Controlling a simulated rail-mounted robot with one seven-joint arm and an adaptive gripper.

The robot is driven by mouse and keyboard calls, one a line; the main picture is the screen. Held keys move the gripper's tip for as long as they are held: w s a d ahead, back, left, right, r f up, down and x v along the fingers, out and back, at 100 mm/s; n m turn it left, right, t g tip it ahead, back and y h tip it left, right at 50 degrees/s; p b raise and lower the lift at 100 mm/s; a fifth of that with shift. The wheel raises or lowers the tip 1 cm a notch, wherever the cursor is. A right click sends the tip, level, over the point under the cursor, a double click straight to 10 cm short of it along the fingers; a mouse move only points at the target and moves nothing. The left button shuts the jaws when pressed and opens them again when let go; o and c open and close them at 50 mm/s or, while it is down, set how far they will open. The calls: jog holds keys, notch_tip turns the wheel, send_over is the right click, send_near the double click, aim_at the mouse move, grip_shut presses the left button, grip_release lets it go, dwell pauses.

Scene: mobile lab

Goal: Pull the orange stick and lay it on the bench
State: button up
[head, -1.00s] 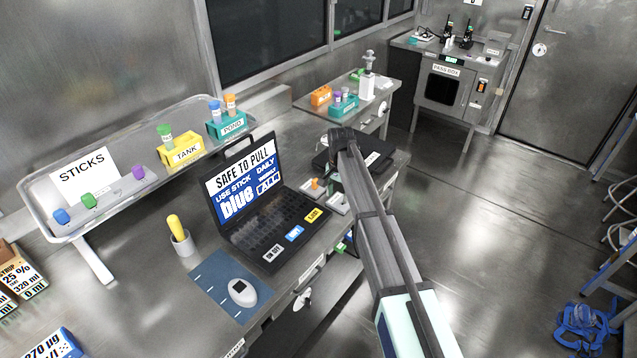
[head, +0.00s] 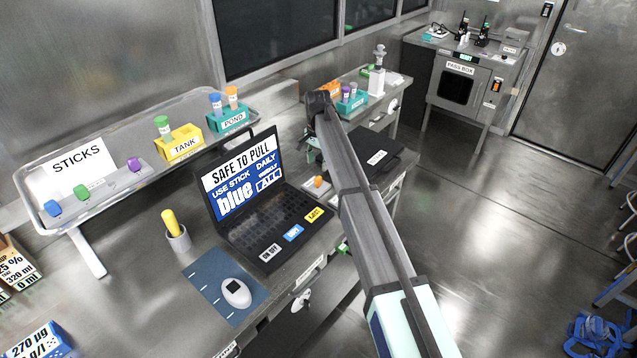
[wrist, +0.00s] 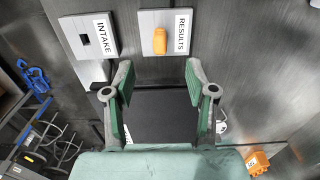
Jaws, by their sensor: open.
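The orange stick (wrist: 160,41) stands in a pale plate (wrist: 180,18) labelled RESULTS in the wrist view. In the head view the orange stick (head: 318,181) shows just right of the laptop. My gripper (wrist: 159,80) is open and empty, its green-padded fingers apart. The stick lies beyond the fingertips, roughly in line with the gap between them, and is not touched. In the head view my arm hides most of the gripper. The metal bench (head: 180,292) has bare surface at its front left.
A plate labelled INTAKE (wrist: 75,45) sits beside the RESULTS plate. The laptop (head: 290,222) reads "SAFE TO PULL" and "USE STICK blue". A raised tray (head: 45,215) holds blue, green and purple sticks. A yellow-handled item in a cup (head: 179,240) and a white device (head: 236,293) stand in front.

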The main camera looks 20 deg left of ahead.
aim_at(318, 177)
jog(key=shift+f+b, duration=1.65)
jog(key=shift+f, duration=2.85)
jog(key=shift+c, duration=0.3)
grip_shut()
jog(key=shift+r+p, duration=0.25)
jog(key=shift+p, duration=0.05)
jog(key=shift+r+p, duration=1.3)
jog(key=shift+r, duration=1.5)
